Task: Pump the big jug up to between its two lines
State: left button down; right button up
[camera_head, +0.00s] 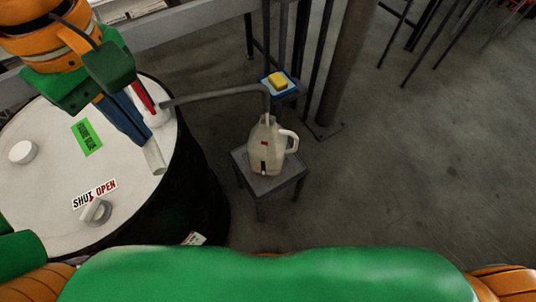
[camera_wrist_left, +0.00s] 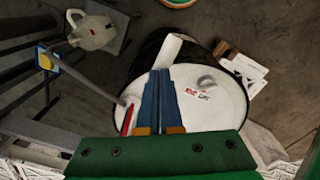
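The big jug (camera_head: 268,152) is cream with a side handle, a small red mark and a dark mark low on its front; I cannot make out its two lines or its level. It stands upright on a small grey stool (camera_head: 270,186). A grey spout pipe (camera_head: 215,96) runs from the red and white pump (camera_head: 146,98) on the drum to the jug's mouth. My left gripper (camera_head: 150,146) is over the drum, its blue fingers nearly together on the pale pump handle (camera_head: 156,158). The left wrist view shows the handle (camera_wrist_left: 172,48) beyond the fingertips (camera_wrist_left: 160,72). My right gripper is out of view.
The black drum's white lid (camera_head: 50,170) carries a cap (camera_head: 23,151), a green label (camera_head: 87,137) and a knob (camera_head: 96,211) by a SHUT/OPEN label. A yellow sponge (camera_head: 278,81) lies on a blue tray behind the jug. A pillar (camera_head: 345,65) stands beyond; floor right is clear.

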pick_arm(q)
jog(key=shift+f, duration=0.3)
jog(key=shift+w+a+f+b, duration=0.1)
jog(key=shift+a+f+b, duration=0.05)
jog(key=shift+f+b, duration=0.75)
jog(key=shift+f, duration=0.1)
jog(key=shift+f+b, duration=0.4)
jog(key=shift+f, duration=0.25)
jog(key=shift+r, duration=0.1)
notch_tip(320, 180, up, 15)
jog(key=p, duration=1.6)
